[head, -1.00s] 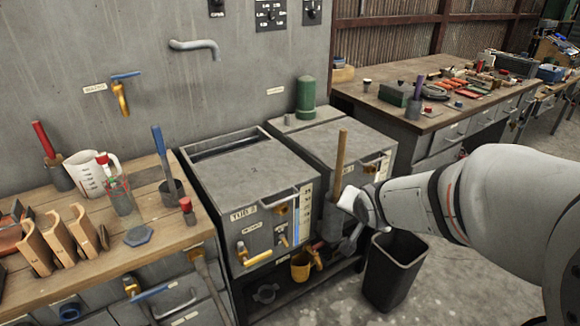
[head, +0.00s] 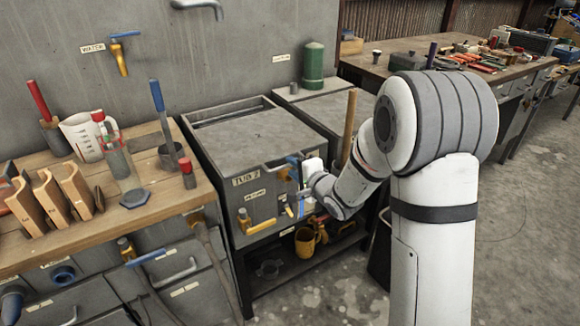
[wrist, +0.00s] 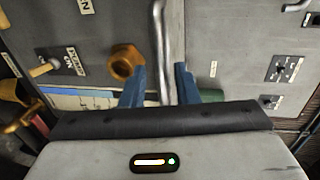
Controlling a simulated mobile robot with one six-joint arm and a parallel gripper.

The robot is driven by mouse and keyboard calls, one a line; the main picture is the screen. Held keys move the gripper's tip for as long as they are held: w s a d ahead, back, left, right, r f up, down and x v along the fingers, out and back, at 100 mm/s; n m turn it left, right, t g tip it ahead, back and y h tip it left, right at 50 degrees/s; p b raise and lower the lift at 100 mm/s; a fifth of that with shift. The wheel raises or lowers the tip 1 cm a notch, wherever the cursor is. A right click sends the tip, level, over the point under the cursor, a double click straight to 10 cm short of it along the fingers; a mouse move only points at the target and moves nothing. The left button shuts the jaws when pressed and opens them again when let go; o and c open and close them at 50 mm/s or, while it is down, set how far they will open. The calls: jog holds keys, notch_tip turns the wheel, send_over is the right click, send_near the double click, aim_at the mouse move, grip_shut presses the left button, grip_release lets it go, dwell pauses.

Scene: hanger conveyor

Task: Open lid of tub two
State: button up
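Tub two is a grey metal box labelled TUB 2 (head: 246,180), left of centre in the head view. Its flat grey lid (head: 245,137) lies level on top, with a dark gap along the back edge. My gripper (head: 293,163) is at the lid's front right corner and hides most of the lid handle in the head view. In the wrist view the silver bar handle (wrist: 161,50) runs between the blue fingertips of my gripper (wrist: 160,80). The fingers are apart, with space visible on both sides of the bar.
Yellow-handled valves (head: 262,225) are on the tub's front. A second grey tub (head: 318,107) stands to the right, with an upright wooden handle (head: 349,125) beside it. A workbench (head: 150,190) with tools and a jug (head: 82,137) is at left. Open floor lies right.

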jog(key=shift+x, duration=1.45)
jog(key=shift+c, duration=0.5)
grip_shut()
